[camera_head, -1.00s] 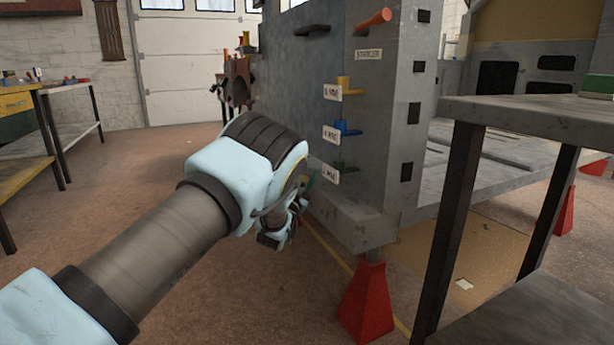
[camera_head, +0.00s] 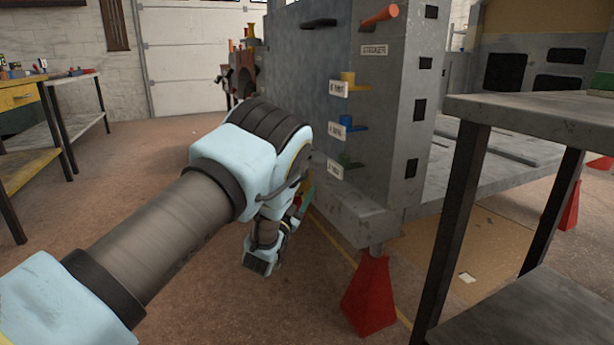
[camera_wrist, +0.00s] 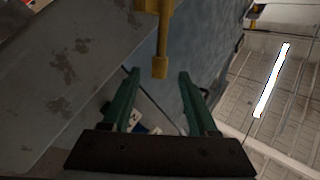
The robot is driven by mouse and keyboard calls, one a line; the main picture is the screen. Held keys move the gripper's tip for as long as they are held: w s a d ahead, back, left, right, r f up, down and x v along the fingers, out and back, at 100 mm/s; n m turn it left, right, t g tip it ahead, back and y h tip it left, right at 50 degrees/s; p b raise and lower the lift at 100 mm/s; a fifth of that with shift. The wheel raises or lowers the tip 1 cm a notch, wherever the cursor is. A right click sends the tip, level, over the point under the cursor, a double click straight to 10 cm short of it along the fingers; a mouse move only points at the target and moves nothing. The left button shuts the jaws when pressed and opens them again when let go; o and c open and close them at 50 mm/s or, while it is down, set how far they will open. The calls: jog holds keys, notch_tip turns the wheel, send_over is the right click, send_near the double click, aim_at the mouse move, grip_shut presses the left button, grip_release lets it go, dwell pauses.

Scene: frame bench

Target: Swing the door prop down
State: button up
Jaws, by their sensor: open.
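A grey steel panel (camera_head: 307,70) stands on the frame, with an orange handle (camera_head: 380,16) at its top. Below it are short yellow (camera_head: 352,80), blue (camera_head: 353,124) and green (camera_head: 348,162) levers, each with a white label too small to read surely. I cannot tell which part is the door prop. My gripper is low beside the panel, mostly hidden behind my wrist in the head view. In the wrist view, my gripper (camera_wrist: 157,80) has two green fingers spread apart with nothing between them. A yellow lever (camera_wrist: 160,45) hangs just beyond the fingertips, roughly centred.
A grey table (camera_head: 530,112) with dark legs stands close at the right. A red foot (camera_head: 369,298) supports the frame just right of my gripper. A workbench (camera_head: 22,105) is at the far left. The floor between is clear.

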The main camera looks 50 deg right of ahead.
jog(key=shift+v, duration=1.05)
jog(key=shift+c, duration=0.2)
